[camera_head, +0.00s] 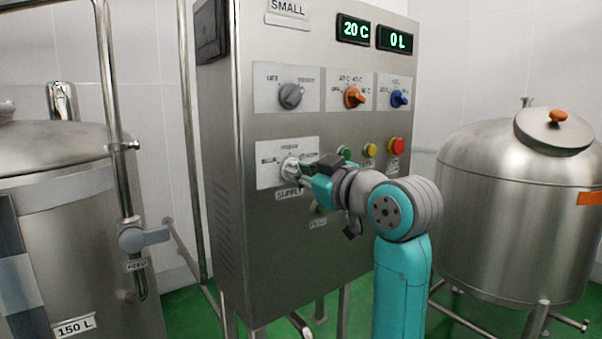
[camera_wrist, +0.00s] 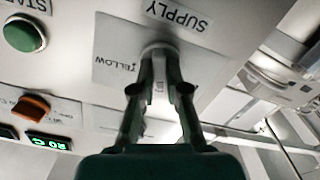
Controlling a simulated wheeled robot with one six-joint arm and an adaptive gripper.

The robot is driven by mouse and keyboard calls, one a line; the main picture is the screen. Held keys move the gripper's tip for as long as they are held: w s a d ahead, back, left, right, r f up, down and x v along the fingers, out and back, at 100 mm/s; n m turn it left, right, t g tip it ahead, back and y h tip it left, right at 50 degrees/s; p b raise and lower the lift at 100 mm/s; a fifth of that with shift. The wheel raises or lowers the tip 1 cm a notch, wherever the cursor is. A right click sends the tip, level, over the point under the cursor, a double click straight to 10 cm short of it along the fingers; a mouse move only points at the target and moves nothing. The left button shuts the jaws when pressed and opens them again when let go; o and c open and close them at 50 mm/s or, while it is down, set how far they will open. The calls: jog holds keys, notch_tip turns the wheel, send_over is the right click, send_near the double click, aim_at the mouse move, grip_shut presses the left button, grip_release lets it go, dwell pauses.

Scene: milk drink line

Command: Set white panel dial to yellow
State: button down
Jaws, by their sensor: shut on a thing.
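The white panel dial (camera_head: 289,166) sits on a pale plate at the lower left of the steel control panel, above the SUPPLY label (camera_head: 289,194). My gripper (camera_head: 303,171) reaches it from the right and is shut on it. In the wrist view, which is upside down, both fingers of my gripper (camera_wrist: 160,82) close around the white dial (camera_wrist: 160,50). The word YELLOW (camera_wrist: 125,64) shows on the plate beside the fingers. The fingers hide part of the dial, and I cannot tell which mark it points to.
A grey dial (camera_head: 290,96), an orange dial (camera_head: 354,97) and a blue dial (camera_head: 399,98) are above. Green (camera_head: 344,152), yellow (camera_head: 370,150) and red (camera_head: 396,146) buttons are close to my arm. Steel tanks stand left (camera_head: 75,240) and right (camera_head: 490,230).

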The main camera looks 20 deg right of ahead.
jog(key=shift+d+f+m, duration=0.1)
jog(key=shift+m, duration=8.2)
jog(key=c, duration=1.2)
grip_release()
jog(key=shift+s, duration=0.1)
jog(key=v, duration=1.1)
jog(key=shift+s+d, duration=0.15)
jog(key=shift+s, duration=0.2)
